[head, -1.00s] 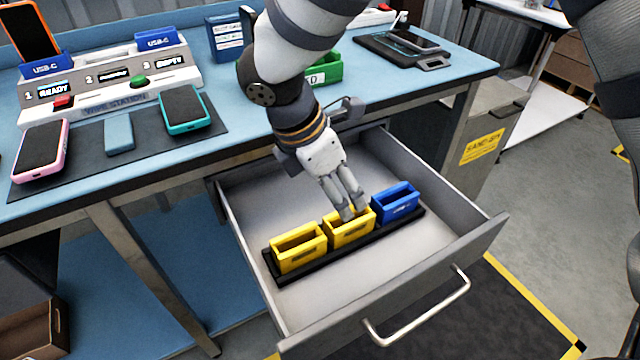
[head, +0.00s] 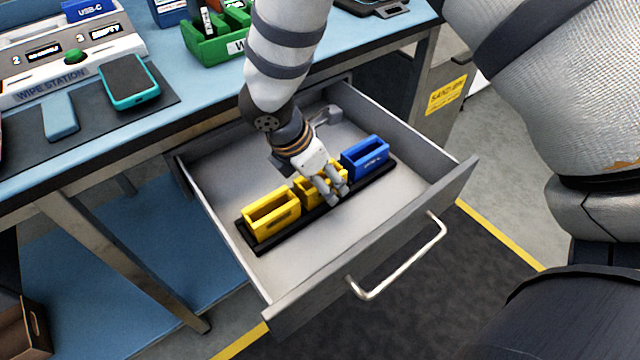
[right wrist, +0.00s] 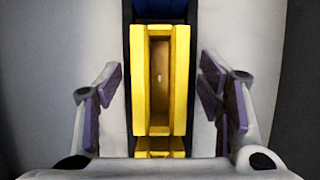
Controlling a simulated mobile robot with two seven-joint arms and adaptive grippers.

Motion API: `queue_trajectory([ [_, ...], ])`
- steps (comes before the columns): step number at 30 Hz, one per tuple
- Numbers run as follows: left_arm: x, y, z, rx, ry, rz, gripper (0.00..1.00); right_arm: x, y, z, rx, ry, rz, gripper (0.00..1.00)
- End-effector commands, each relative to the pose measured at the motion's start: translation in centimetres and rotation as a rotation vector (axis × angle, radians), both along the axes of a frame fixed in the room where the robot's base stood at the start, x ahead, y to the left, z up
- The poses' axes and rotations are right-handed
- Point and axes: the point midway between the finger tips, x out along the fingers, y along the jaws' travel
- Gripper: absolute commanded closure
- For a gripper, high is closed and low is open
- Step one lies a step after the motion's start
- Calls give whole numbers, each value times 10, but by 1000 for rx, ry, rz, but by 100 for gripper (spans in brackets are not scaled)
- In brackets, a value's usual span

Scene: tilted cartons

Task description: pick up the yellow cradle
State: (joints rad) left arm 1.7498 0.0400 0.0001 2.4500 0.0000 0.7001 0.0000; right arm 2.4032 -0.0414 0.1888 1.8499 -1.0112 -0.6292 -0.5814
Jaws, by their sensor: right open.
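Two yellow cradles and a blue cradle (head: 366,158) stand in a row on a black rail (head: 262,248) in the open drawer. The middle yellow cradle (head: 305,194) is partly hidden behind my right gripper (head: 335,194). The other yellow cradle (head: 271,215) stands at the left end, clear of the gripper. In the right wrist view the middle yellow cradle (right wrist: 160,75) lies between the two spread fingers, with a gap on each side. My right gripper is open and empty, over this cradle. My left gripper is not in view.
The drawer's front wall (head: 380,245) and handle (head: 400,262) are on the near side. The blue bench top (head: 170,75) holds the wipe station (head: 60,65), a teal phone (head: 128,82) and a green bin (head: 215,45).

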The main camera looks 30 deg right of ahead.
Motion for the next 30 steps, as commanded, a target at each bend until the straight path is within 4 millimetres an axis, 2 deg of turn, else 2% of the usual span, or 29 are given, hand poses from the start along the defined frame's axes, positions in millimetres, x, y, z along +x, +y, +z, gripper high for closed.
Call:
queue_trajectory([
  [1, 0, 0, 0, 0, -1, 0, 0, 0, 0, 1, 0, -1, 0, 38],
  [8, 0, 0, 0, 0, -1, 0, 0, 0, 0, 1, 0, 0, 0, 90],
  [16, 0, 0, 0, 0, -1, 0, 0, 0, 0, 1, 0, -1, 0, 91],
  [20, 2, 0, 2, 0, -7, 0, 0, 1, 0, 11, 0, -5, -1, 91],
  [24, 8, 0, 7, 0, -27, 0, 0, 1, 1, 39, 2, -10, -1, 91],
  [30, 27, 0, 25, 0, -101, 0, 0, -39, 13, 91, -2, -20, 2, 91],
])
